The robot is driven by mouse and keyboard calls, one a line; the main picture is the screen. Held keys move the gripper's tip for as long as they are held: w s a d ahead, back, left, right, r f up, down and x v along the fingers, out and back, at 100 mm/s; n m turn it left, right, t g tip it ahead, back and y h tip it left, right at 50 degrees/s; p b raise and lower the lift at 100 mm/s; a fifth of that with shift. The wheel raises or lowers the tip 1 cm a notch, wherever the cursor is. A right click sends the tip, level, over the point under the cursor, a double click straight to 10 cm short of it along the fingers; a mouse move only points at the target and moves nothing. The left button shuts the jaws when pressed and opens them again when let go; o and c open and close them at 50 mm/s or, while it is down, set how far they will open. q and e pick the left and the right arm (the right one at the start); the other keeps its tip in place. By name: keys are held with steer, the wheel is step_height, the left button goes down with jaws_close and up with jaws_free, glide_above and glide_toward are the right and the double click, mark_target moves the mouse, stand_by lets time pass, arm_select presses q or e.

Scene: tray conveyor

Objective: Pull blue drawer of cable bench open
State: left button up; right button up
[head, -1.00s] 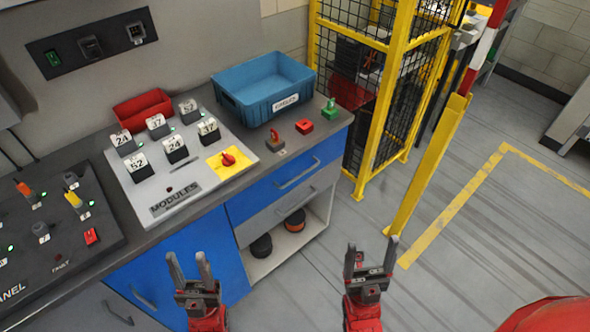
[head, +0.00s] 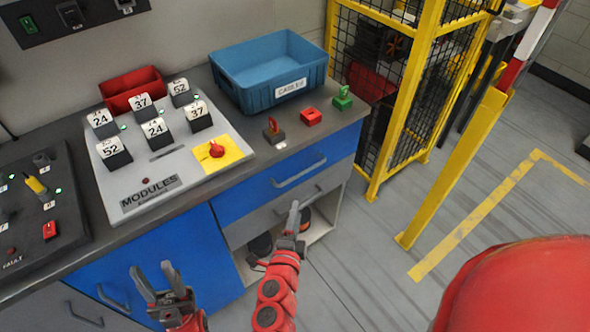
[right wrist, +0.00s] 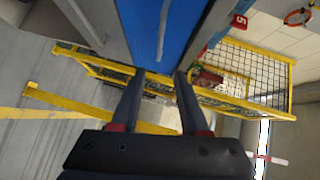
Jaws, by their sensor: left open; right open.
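The blue drawer (head: 338,150) is the top drawer of the cable bench and sits flush with its front. Its pale bar handle (head: 299,175) shows clear of my grippers. My right gripper (head: 296,212) is open and empty, below the handle in front of the grey drawer. In the right wrist view the blue front (right wrist: 150,25) and its handle (right wrist: 163,30) lie ahead of the open fingers (right wrist: 159,76), apart from them. My left gripper (head: 152,274) is open and empty at lower left, in front of a blue cabinet door.
Below the blue drawer are a grey drawer (head: 270,218) and an open shelf with dark and orange spools, partly hidden by my right arm. A blue bin (head: 250,98) stands on the worktop. A yellow-framed cage (head: 415,95) stands right of the bench.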

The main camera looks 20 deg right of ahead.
mark_target(305, 172)
steer(key=x, duration=1.5)
steer(key=shift+w+p, duration=0.35)
steer(key=shift+p, duration=0.05)
steer(key=shift+w+d+f, duration=0.3)
steer(key=shift+w+d, duration=0.1)
steer(key=shift+w, duration=0.2)
jaws_close()
